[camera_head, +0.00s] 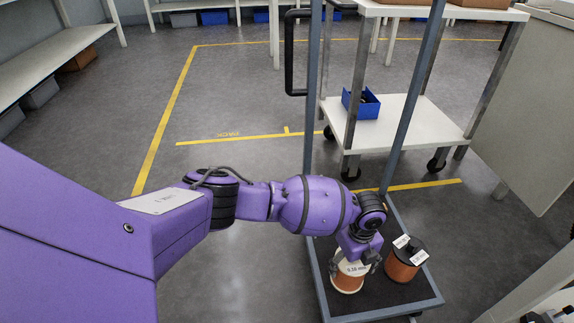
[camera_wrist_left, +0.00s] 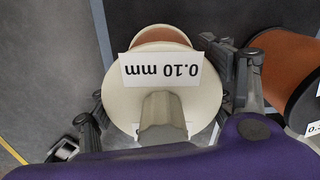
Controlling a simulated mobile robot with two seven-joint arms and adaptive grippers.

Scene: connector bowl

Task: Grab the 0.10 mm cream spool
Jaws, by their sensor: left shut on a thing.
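The cream spool (camera_head: 347,283) has copper-coloured winding and a white label reading 0.10 mm. It stands upright on the dark deck of the trolley (camera_head: 322,277). In the left wrist view the cream spool (camera_wrist_left: 120,101) fills the middle, its label upside down. My left gripper (camera_head: 357,259) reaches down over it and is shut on it, one finger on each side of its top flange. The gripper partly hides the spool in the head view. My right gripper is not in view.
A black spool (camera_head: 405,257) with copper winding and white labels stands close to the right of the cream one. Blue-grey trolley posts rise behind them. A white cart (camera_head: 430,122) with a blue bin (camera_head: 361,104) stands beyond. Open floor lies to the left.

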